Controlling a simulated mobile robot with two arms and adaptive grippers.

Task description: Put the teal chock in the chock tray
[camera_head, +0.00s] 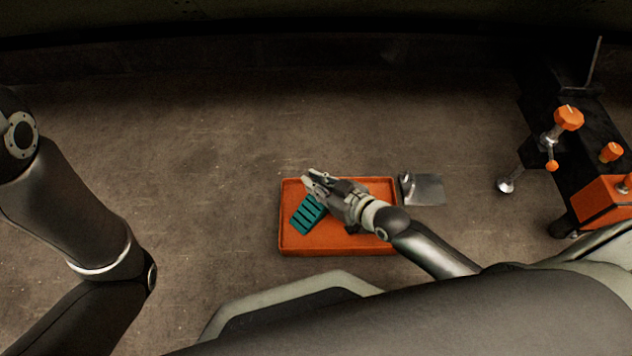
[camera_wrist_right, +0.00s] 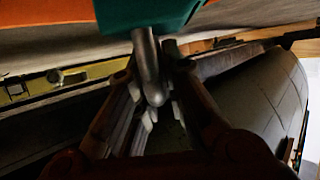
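The teal chock (camera_head: 308,214) shows over the left part of the orange tray (camera_head: 290,241). It looks ribbed and slanted, and its right end is hidden under my right gripper. I cannot tell whether it touches the tray floor. My right gripper (camera_head: 312,180) is above the tray's left half. In the right wrist view, the teal chock (camera_wrist_right: 160,15) is at the top, and its rounded metal handle (camera_wrist_right: 148,65) runs down between the fingers of the gripper (camera_wrist_right: 152,85). The fingers close in around this handle. My left gripper is out of view; only its arm shows.
A grey metal plate or block (camera_head: 424,189) lies on the floor just right of the tray. A dark stand with orange knobs (camera_head: 568,118) and an orange block (camera_head: 601,203) is at the far right. The floor left of the tray is clear.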

